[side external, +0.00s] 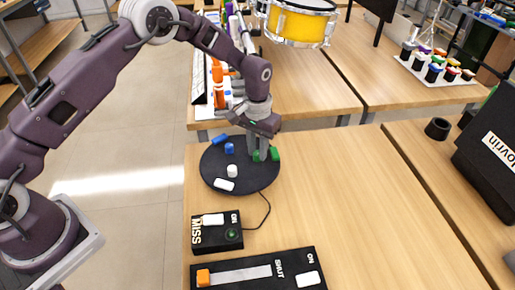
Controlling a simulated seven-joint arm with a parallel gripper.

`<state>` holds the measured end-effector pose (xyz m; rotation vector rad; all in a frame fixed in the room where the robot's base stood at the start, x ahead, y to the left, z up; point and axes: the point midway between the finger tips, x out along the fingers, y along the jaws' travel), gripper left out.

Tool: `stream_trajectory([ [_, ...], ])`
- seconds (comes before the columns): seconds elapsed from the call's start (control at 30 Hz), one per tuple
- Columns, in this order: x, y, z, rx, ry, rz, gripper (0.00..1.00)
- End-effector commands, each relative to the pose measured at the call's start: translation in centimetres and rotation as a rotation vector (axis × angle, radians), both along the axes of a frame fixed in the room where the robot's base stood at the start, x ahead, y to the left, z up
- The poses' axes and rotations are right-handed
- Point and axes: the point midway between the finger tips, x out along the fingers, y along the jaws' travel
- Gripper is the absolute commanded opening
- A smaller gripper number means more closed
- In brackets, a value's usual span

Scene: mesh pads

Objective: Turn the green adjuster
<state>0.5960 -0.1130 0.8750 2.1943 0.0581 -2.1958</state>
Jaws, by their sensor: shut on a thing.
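A black round pad (212,168) lies on the near wooden table. Green parts (274,154) show at its right side, on either side of my fingertips; I take them to be the green adjuster. My gripper (262,157) points down there, shut on the green adjuster, its fingers covering the middle of it. How far the adjuster is turned cannot be told.
The pad also bears blue pieces (229,148), a white knob (232,171) and a white block (224,185). A cable joins it to a black switch box (205,237). A black slider panel (240,258) lies nearer.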

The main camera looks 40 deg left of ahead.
Motion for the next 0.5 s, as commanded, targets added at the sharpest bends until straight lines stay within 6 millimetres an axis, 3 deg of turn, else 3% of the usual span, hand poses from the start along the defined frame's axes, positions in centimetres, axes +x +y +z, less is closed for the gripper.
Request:
stream_trajectory([
  [0.5,0.09,-0.05,0.13,0.000,-0.003,-0.277,0.00],
])
